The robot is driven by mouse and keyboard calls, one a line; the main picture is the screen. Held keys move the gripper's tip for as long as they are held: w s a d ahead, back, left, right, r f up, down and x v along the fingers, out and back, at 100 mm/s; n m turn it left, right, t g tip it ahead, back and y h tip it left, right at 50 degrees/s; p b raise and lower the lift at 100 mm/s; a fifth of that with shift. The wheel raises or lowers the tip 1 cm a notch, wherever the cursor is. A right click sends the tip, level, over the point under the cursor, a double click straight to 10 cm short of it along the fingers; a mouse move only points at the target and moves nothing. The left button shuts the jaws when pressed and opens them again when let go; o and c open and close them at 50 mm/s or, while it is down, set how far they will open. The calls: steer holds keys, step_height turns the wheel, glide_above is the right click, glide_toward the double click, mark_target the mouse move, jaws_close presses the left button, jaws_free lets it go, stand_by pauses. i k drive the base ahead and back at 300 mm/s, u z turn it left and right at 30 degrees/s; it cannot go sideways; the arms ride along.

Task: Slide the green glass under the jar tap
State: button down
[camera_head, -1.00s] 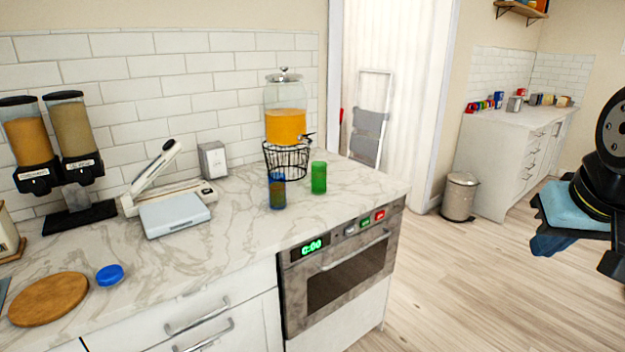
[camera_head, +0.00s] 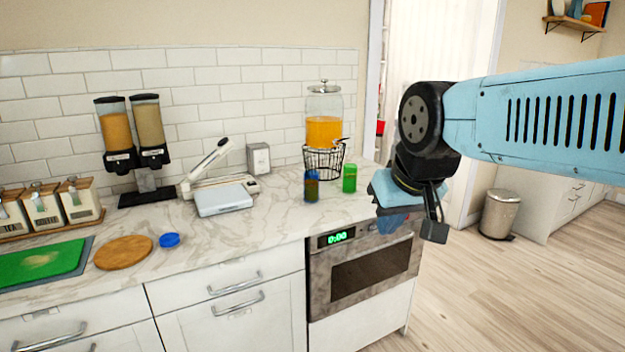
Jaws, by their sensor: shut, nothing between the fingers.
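The green glass (camera_head: 349,178) stands upright on the marble counter, in front of and right of the wire stand (camera_head: 316,163). The glass jar (camera_head: 324,131) of orange drink sits on that stand. Its dark tap (camera_head: 341,142) sticks out on the right side, above and a little behind the green glass. A blue glass (camera_head: 312,186) stands left of the green one, apart from it. My gripper (camera_head: 391,224) is shut and empty. It shows right of the green glass, in front of the counter's right end, and touches nothing that I can see.
The marble counter (camera_head: 255,220) has free room left of the glasses. A blue lid (camera_head: 169,240) lies near the front. An oven (camera_head: 365,268) is below the counter's right end.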

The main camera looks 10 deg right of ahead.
mark_target(350, 170)
steer(key=u, duration=0.4)
steer(key=i, duration=1)
steer(key=z, duration=0.05)
